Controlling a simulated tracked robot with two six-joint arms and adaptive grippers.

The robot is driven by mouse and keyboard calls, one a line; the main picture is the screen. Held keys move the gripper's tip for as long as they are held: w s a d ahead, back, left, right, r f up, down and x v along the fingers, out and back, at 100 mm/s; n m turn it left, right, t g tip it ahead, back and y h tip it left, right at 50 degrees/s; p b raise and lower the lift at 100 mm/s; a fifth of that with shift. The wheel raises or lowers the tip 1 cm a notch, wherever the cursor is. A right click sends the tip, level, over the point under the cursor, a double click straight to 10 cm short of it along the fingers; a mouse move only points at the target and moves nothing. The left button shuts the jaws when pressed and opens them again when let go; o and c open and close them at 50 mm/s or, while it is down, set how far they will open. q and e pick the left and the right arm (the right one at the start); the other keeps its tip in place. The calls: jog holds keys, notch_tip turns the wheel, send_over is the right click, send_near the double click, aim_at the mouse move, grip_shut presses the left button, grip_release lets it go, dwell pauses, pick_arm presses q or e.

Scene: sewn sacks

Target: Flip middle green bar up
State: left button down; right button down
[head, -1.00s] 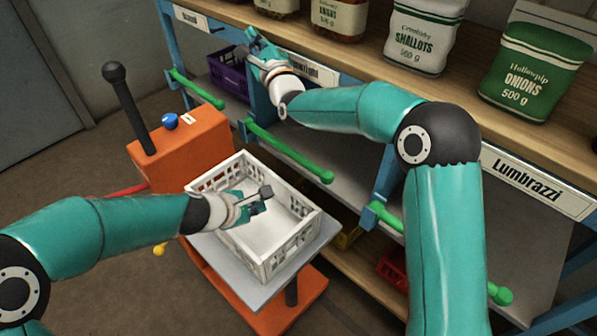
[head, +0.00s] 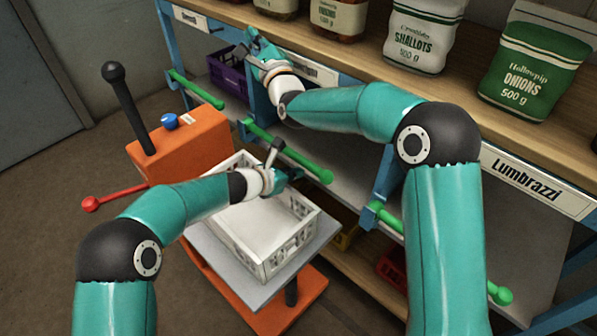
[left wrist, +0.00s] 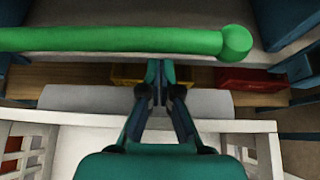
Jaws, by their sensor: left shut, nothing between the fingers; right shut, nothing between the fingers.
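The middle green bar (head: 290,151) is a long rod with a round knob, sloping along the front of the shelf bay in the head view. In the left wrist view the bar (left wrist: 110,40) crosses the top of the picture, its knob at the right. My left gripper (head: 292,174) is shut and empty, over the white crate and close to the bar. In the left wrist view its fingertips (left wrist: 154,70) lie just below the bar; I cannot tell whether they touch it. My right gripper (head: 255,40) is shut and empty, up by the shelf edge.
Two other green bars lie at the left (head: 195,88) and right (head: 440,252) bays. The white crate (head: 258,268) stands on an orange cart (head: 185,150). A purple crate (head: 228,75) sits in the left bay. Sacks, including the onions sack (head: 530,75), stand on the wooden shelf.

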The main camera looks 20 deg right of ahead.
pick_arm(q)
jog(key=shift+x, duration=0.95)
jog(key=shift+d+r, duration=0.1)
jog(key=shift+r, duration=0.65)
pick_arm(e)
jog(key=c, duration=1.9)
grip_release()
jog(key=o, duration=1.5)
jog(key=shift+s, duration=0.1)
